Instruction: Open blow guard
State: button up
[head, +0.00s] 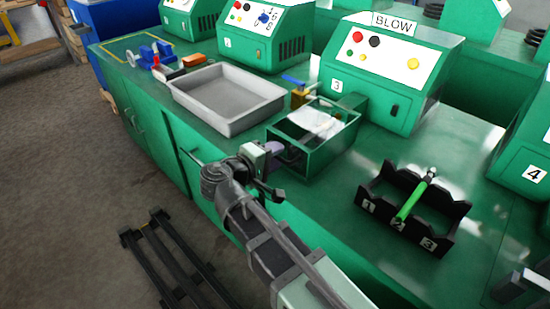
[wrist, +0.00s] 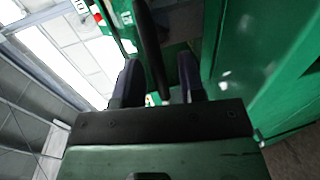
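The BLOW machine (head: 385,65) is a green cabinet with a white button panel. In front of it stands a green box-shaped guard (head: 318,165), with whitish, see-through-looking material (head: 318,122) inside its frame. My gripper (head: 279,150) is at the guard's left front side. In the wrist view, my gripper (wrist: 162,85) has two dark fingers apart, with a dark bar (wrist: 152,45), seemingly the guard's handle, between them. The bar lies close to the left finger, and a gap shows at the right finger. Contact cannot be told.
A grey tray (head: 228,98) is left of the guard on the green bench. A black rack (head: 413,207) with a green rod stands to the right. Blue and red tools (head: 160,58) lie at the far left. Bench top between guard and rack is clear.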

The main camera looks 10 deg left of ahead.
jog(key=shift+w+d, duration=0.15)
jog(key=shift+w, duration=0.1)
grip_shut()
